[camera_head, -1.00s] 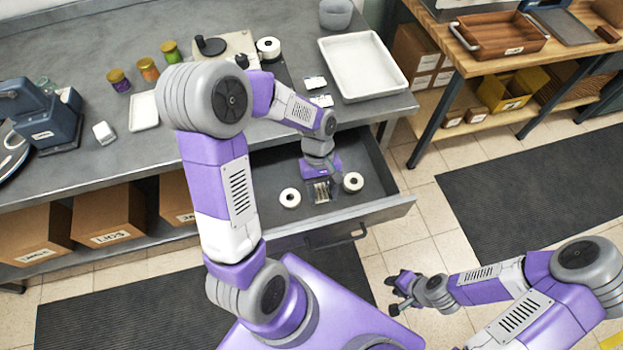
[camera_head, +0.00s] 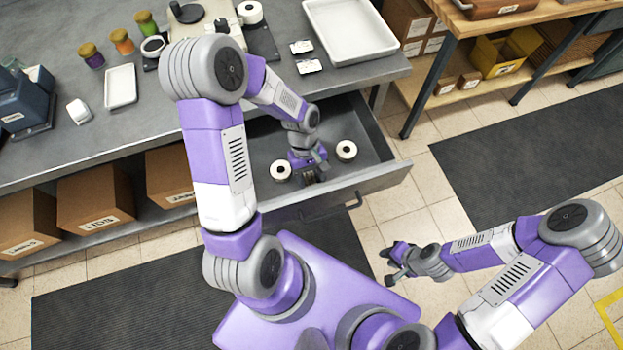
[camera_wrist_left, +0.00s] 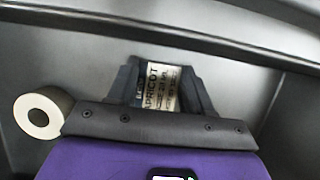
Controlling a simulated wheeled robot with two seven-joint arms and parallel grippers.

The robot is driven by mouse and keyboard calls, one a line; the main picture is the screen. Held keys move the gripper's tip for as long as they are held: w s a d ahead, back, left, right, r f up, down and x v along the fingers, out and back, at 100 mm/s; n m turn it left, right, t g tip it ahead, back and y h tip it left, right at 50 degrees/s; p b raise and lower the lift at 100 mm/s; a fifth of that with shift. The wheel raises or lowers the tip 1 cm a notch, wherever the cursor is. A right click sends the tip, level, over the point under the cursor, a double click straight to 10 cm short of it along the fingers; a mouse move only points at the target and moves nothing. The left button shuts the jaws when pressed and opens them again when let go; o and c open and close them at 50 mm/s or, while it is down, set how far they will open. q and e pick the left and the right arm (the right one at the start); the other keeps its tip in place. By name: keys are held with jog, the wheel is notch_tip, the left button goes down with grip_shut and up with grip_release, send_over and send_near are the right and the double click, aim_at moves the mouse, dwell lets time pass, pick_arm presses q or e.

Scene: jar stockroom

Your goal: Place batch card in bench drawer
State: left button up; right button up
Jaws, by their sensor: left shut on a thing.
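The batch card (camera_wrist_left: 160,88), a pale label on which "APRICOT" can be read, sits between the dark fingers of my left gripper in the left wrist view. My left gripper (camera_head: 311,176) is shut on it, low inside the open bench drawer (camera_head: 372,178), between two white rolls. The card itself is hard to make out in the head view, and its lower part is hidden in the wrist view. Whether it touches the drawer floor I cannot tell. My right gripper (camera_head: 388,266) is empty with its fingers apart, above the tiled floor to the right of the drawer.
One white roll (camera_head: 281,171) lies left of the left gripper and another (camera_head: 346,150) right of it. Two small cards (camera_head: 309,66) lie on the bench by a white tray (camera_head: 395,44). Cartons (camera_head: 96,203) fill the shelf below. A wooden side table (camera_head: 470,32) stands right.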

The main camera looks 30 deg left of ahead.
pick_arm(q)
jog(key=shift+f, duration=0.2)
jog(key=o, duration=1)
jog(key=shift+o, duration=0.2)
jog(key=p+v, duration=0.4)
jog(key=v, duration=0.8)
jog(key=shift+r, duration=0.25)
